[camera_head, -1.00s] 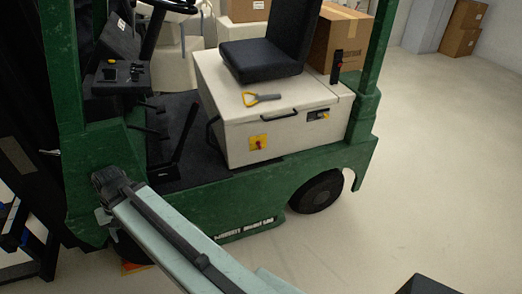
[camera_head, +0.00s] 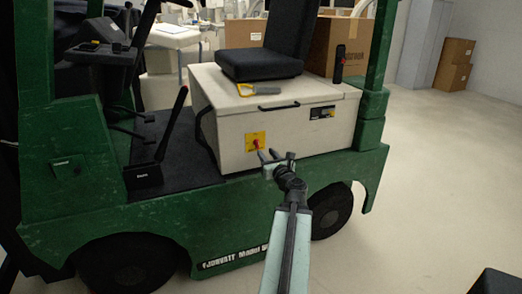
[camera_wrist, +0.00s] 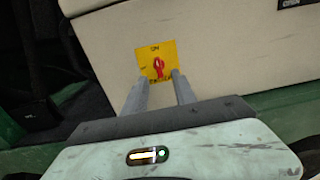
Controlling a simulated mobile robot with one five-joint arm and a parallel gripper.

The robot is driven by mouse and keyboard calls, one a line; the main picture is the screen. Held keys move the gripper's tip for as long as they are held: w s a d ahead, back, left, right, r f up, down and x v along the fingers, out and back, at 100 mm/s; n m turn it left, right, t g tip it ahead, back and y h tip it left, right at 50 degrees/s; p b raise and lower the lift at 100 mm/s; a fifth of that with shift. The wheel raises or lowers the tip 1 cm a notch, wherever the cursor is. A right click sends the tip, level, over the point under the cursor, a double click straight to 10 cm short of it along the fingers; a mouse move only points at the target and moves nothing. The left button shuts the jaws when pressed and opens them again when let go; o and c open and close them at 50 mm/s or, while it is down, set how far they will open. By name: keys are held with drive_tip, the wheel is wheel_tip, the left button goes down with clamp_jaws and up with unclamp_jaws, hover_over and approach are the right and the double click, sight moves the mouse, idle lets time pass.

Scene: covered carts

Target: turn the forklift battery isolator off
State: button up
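The battery isolator is a red rotary knob (camera_head: 256,144) on a yellow plate (camera_head: 249,138), on the front face of the forklift's cream battery box (camera_head: 228,150). My gripper (camera_head: 268,155) is at the box face, just right of and slightly below the knob in the head view. In the wrist view its two grey fingers (camera_wrist: 165,78) are apart, pointing at the plate, with the knob seen between their tips. I cannot tell whether they touch anything.
The green forklift body (camera_head: 200,220) runs below the box. A black lever (camera_head: 172,125) rises from the floor well at left. A black seat (camera_head: 262,55) and a yellow-handled object (camera_head: 250,90) are on the lid. Open floor (camera_head: 440,170) lies to the right.

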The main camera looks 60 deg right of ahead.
sight(258, 144)
drive_tip(key=x, duration=0.7)
drive_tip(key=shift+w+d, duration=0.15)
drive_tip(key=shift+w, duration=0.2)
drive_tip(key=shift+c, duration=0.3)
